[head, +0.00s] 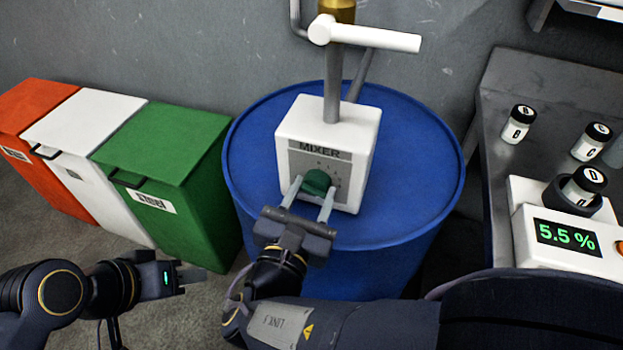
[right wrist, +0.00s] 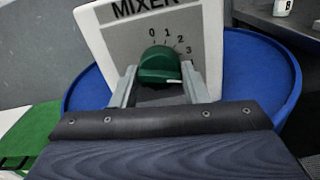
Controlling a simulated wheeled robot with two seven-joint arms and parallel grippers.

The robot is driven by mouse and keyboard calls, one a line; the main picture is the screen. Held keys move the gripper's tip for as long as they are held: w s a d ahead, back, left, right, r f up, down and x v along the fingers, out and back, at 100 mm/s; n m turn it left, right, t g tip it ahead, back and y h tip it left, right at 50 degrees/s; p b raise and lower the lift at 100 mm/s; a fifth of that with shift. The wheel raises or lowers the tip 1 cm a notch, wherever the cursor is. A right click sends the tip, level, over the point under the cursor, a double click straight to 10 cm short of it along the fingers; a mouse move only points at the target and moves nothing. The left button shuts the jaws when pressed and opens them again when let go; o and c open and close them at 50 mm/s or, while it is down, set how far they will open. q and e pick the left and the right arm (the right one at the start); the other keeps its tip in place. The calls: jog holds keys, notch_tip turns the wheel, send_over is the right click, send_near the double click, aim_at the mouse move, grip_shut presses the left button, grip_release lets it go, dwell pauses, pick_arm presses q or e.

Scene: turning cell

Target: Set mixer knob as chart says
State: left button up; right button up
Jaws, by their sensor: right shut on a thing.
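The white mixer box (head: 345,125) stands on a blue drum with its grey dial panel facing me. My right gripper (head: 308,192) is shut on the green knob (head: 318,181), one finger on each side. In the right wrist view the knob (right wrist: 160,62) shows a small white mark at its lower right edge, below the 3. I see no chart.
The blue drum (head: 245,165) carries the mixer. Orange (head: 35,105), white (head: 80,125) and green (head: 165,145) bins stand left. At right, a metal bench (head: 495,90) holds lidded jars B (head: 517,124), C (head: 590,142) and D (head: 583,186), and a meter (head: 568,238) reading 5.5 %.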

jog(key=m+b, duration=0.2)
jog(key=m, duration=0.2)
jog(key=shift+f, duration=0.2)
jog(key=shift+r+m+b, duration=0.15)
jog(key=shift+m+b, duration=1.6)
jog(key=shift+m, duration=0.35)
jog(key=o, duration=1)
jog(key=shift+c, duration=0.2)
jog(key=v, duration=0.7)
jog(key=shift+s+a, duration=0.15)
jog(key=shift+s, duration=0.2)
jog(key=shift+r, duration=0.1)
